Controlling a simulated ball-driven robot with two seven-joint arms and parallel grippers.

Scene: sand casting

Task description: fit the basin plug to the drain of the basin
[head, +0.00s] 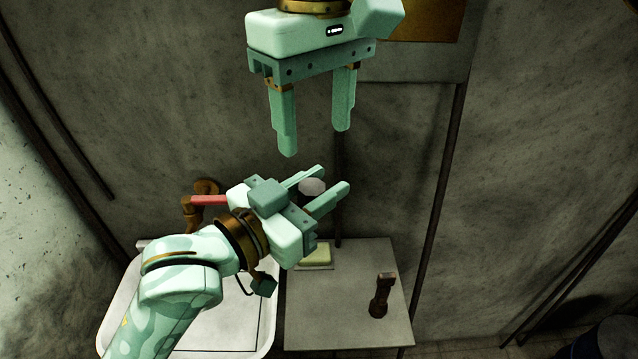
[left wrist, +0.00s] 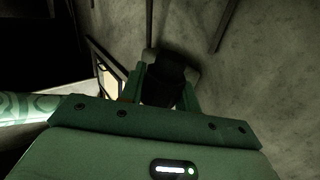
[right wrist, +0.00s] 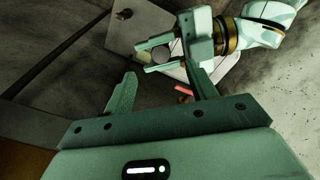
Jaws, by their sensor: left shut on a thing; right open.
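My left gripper (head: 330,177) is shut on a small round thing with a pale grey face, which I take to be the basin plug (head: 312,187). In the left wrist view the plug (left wrist: 165,80) is a dark cylinder between the fingers. The plug is held in the air. The white basin (head: 112,312) is at the lower left, partly covered by my left arm. Its drain is hidden. My right gripper (head: 315,140) is open and empty, above the left gripper in the head view.
A brown tap (head: 192,212) with a red handle (head: 209,200) is at the basin's back. A grey counter (head: 330,315) adjoins the basin on the right. It bears a pale soap bar (head: 317,255) and a dark upright object (head: 380,295). A grey wall stands behind.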

